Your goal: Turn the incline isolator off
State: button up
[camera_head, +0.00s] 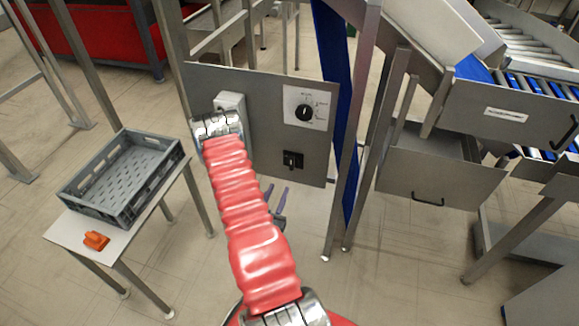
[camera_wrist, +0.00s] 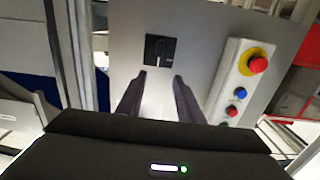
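A grey panel (camera_head: 262,90) on the metal frame carries a black square switch (camera_head: 292,160) low down and a round black dial (camera_head: 304,112) on a white plate above it. I cannot read which label names the incline isolator, nor tell the switch's handle position. My gripper (camera_head: 277,192) is below the panel, partly hidden by my red arm. In the wrist view, my gripper (camera_wrist: 160,76) is open and empty, its two dark fingers pointing towards the black switch (camera_wrist: 159,49). The switch appears just beyond the fingertips; contact is not visible. The dial is not clearly seen there.
A control box (camera_wrist: 240,80) with red and blue buttons is mounted beside the switch. A grey crate (camera_head: 168,165) and an orange object (camera_head: 96,240) are on a small table at left. A drawer (camera_head: 440,185) and roller conveyor (camera_head: 530,75) are at right.

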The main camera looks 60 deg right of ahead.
aim_at(291, 163)
jog(key=shift+s, duration=0.2)
jog(key=d, duration=0.4)
jog(key=w+d, duration=0.1)
jog(key=d, duration=0.4)
jog(key=w+d, duration=0.1)
jog(key=d, duration=0.3)
jog(key=shift+w+d, duration=0.1)
jog(key=shift+d, duration=0.2)
jog(key=shift+c, duration=0.4)
grip_shut()
